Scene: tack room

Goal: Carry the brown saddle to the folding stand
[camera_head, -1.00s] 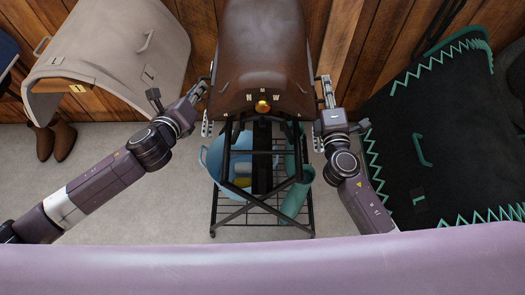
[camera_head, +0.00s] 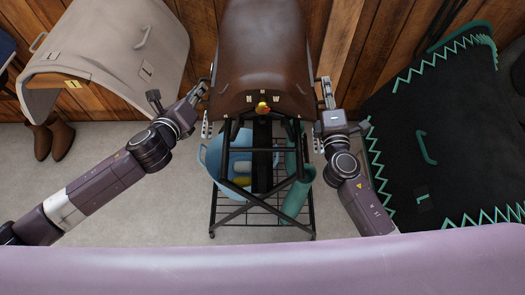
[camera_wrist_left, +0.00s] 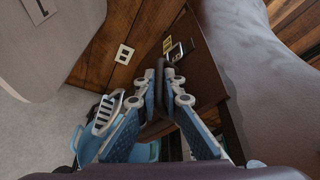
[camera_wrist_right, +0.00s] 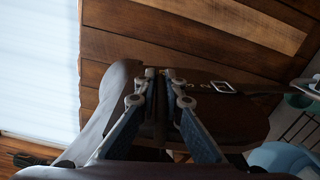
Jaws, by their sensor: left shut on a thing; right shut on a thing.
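The brown saddle (camera_head: 262,45) is in the upper middle of the head view, above the top of the black folding stand (camera_head: 312,205). The stand's crossed legs show below the saddle's front edge. I cannot tell whether the saddle rests on the stand. My left gripper (camera_head: 207,88) is at the saddle's left edge and my right gripper (camera_head: 325,88) at its right edge. In the left wrist view, my left gripper (camera_wrist_left: 166,72) is shut on a dark part at the saddle's side. In the right wrist view, my right gripper (camera_wrist_right: 164,76) is likewise shut on the saddle's side.
A blue tub (camera_head: 212,160) and a green roll (camera_head: 297,190) are within the stand's lower part. A beige saddle-shaped piece (camera_head: 110,45) is at left, with brown boots (camera_head: 62,140) below. A black pad with green trim (camera_head: 435,120) is at right. A wooden wall stands behind.

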